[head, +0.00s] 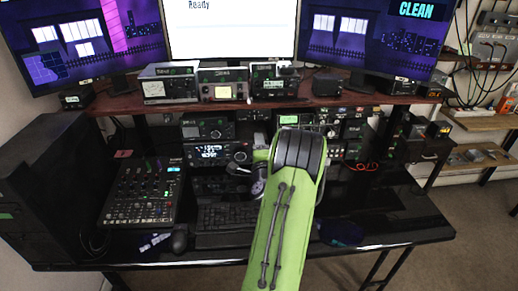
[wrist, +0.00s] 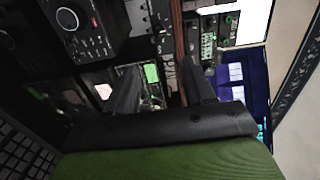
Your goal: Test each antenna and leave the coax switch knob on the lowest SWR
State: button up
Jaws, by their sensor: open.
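My gripper (wrist: 162,82) is open in the wrist view, its two dark fingers apart with nothing clearly held between them. In the head view my green arm reaches over the desk toward the radio stack and hides most of the gripper. Three boxes stand on the shelf: a left one with a pale meter (head: 154,89), a middle one with a lit meter (head: 223,92), and a right one (head: 268,82) partly behind small items. I cannot tell which control is the coax switch knob or read any SWR value. The wrist view shows a radio knob (wrist: 67,19) and a green display (wrist: 152,73).
The middle monitor (head: 232,30) reads "Ready"; the right monitor (head: 400,35) reads "CLEAN". A mixer (head: 143,193), keyboard (head: 225,218) and mouse (head: 180,241) lie on the black desk. Radios (head: 207,153) stack under the shelf edge (head: 118,104). The desk's front right is mostly clear.

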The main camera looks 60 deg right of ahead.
jog(key=shift+w+d+f, duration=0.15)
jog(key=shift+d, duration=0.15)
grip_shut()
dwell(1.5)
